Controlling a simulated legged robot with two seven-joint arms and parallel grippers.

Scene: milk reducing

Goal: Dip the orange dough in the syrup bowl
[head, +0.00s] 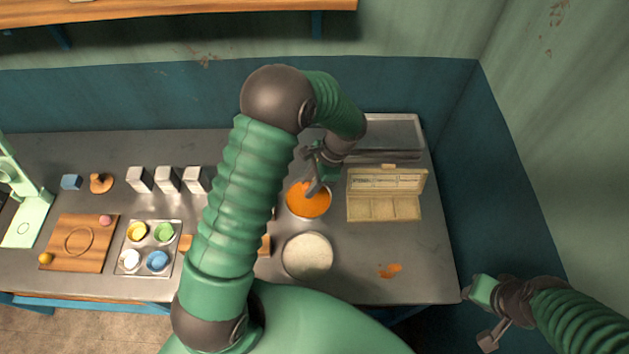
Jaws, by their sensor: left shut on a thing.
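My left gripper (314,186) reaches over the far wall of a bowl of orange syrup (307,206), its fingertips down at the orange contents. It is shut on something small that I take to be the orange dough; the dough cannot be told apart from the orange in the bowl. I cannot tell how deep the fingertips are. My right gripper (484,316) is open and empty, off the table's right end at the lower right.
A bowl of whitish contents (307,256) stands just in front of the orange one. An open compartment box (384,208) stands to the right, with a tray (390,130) behind. An orange smear (390,270) lies front right. A paint-like tray (150,248) and wooden board (80,243) are left.

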